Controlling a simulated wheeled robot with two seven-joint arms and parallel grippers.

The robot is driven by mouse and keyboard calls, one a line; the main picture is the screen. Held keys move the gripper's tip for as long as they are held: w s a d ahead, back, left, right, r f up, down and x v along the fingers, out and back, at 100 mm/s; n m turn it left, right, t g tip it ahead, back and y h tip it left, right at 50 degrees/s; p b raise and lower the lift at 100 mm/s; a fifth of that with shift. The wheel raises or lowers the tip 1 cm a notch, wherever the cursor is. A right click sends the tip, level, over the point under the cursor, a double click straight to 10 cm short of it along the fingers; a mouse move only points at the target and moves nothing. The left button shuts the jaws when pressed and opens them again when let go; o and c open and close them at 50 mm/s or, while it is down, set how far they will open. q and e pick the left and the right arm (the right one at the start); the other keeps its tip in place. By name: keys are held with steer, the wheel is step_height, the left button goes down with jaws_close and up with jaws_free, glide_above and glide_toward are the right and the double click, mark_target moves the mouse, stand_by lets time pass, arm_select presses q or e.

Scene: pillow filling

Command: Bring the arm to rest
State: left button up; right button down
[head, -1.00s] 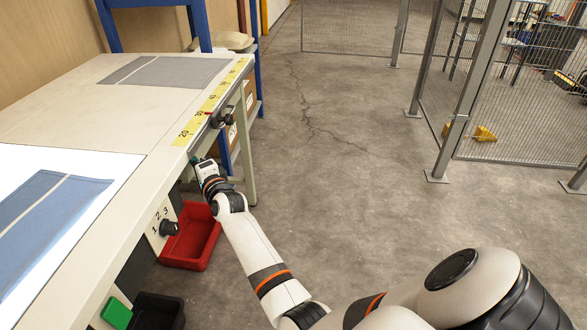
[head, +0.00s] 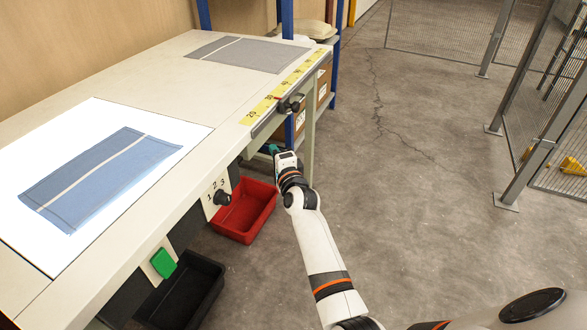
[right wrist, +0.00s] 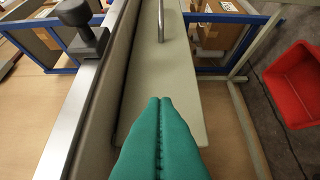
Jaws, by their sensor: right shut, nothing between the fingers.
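My right arm reaches in from the lower right in the head view. Its gripper (head: 274,150) is at the table's front edge, just below the ruler strip. In the right wrist view its green fingers (right wrist: 158,135) are pressed together with nothing between them. They point along the side of the table, near a metal rod and a beige panel. My left gripper is not in view.
The table (head: 215,105) holds a blue cloth (head: 105,175) on a bright panel and a grey cloth (head: 252,54). Red (head: 246,212) and black (head: 185,295) bins sit below. Open floor lies right.

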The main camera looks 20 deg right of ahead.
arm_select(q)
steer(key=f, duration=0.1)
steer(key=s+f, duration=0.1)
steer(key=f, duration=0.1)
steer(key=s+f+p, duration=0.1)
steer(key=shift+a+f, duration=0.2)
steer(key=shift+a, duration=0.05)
arm_select(e)
steer(key=s, duration=0.7)
steer(key=shift+s+a, duration=0.25)
steer(key=shift+a, duration=0.2)
